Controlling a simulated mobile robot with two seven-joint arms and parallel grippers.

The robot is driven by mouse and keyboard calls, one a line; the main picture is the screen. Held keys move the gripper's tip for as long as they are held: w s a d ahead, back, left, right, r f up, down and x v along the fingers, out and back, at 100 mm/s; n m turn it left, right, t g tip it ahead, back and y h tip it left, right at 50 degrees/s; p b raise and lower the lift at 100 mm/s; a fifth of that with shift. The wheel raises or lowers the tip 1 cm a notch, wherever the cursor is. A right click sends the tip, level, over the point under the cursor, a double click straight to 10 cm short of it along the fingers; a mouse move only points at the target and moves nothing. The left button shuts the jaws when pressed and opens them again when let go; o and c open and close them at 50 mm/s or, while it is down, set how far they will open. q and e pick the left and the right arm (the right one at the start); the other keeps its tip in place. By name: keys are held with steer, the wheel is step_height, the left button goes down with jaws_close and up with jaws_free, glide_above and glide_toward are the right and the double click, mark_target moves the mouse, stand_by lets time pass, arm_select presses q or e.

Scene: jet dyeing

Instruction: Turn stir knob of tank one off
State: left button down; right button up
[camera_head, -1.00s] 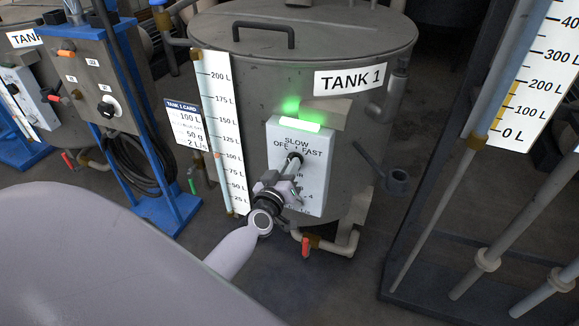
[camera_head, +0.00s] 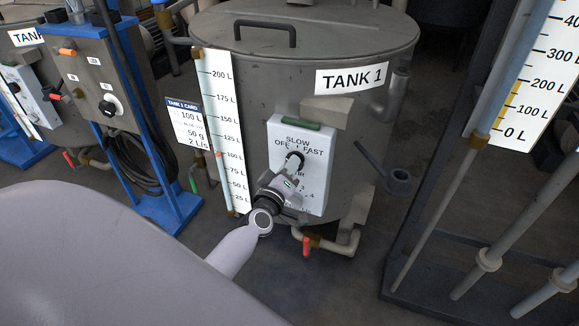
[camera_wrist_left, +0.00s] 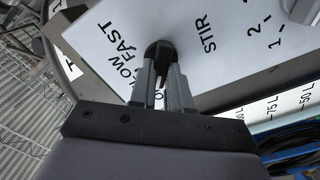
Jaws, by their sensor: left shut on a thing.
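The stir knob (camera_head: 294,160) is a small dark round knob on the white control box of tank one (camera_head: 312,180). SLOW, OFF and FAST are printed above it in the head view. My left gripper (camera_wrist_left: 163,68) is shut on the knob, one finger on each side, in the left wrist view. The dark knob (camera_wrist_left: 160,48) also shows there, beside the words STIR and FAST. The lamp bar (camera_head: 301,124) atop the box is dark green and unlit. The fingers partly hide the labels and the knob's pointer. My right gripper is not in view.
Tank one (camera_head: 230,90) stands behind the box, with a tall level scale (camera_head: 220,130) at its left. A pipe with a red-handled valve (camera_head: 306,245) runs below the box. A blue stand (camera_head: 150,110) is at left, and grey pipes (camera_head: 470,190) stand at right.

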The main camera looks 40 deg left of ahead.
arm_select(q)
steer(key=shift+f, duration=0.1)
steer(key=c, duration=1.1)
jaws_free()
steer(key=shift+p+v, duration=0.45)
steer(key=shift+v, duration=3.15)
steer(key=s+d+m+g+h+p, duration=0.2)
steer(key=s+d+m+p, duration=0.1)
steer(key=s+d+m, duration=0.1)
steer(key=s+d+m+g+h+p, duration=0.2)
steer(key=s+d+m+p, duration=0.2)
steer(key=s+m, duration=0.2)
steer(key=s+d+m+g+h+p, duration=0.2)
steer(key=s+d+m+g+p, duration=0.1)
steer(key=s, duration=0.5)
steer(key=shift+s+d+m+h+p, duration=0.25)
steer(key=shift+d+m+p, duration=0.3)
steer(key=shift+d+m, duration=0.45)
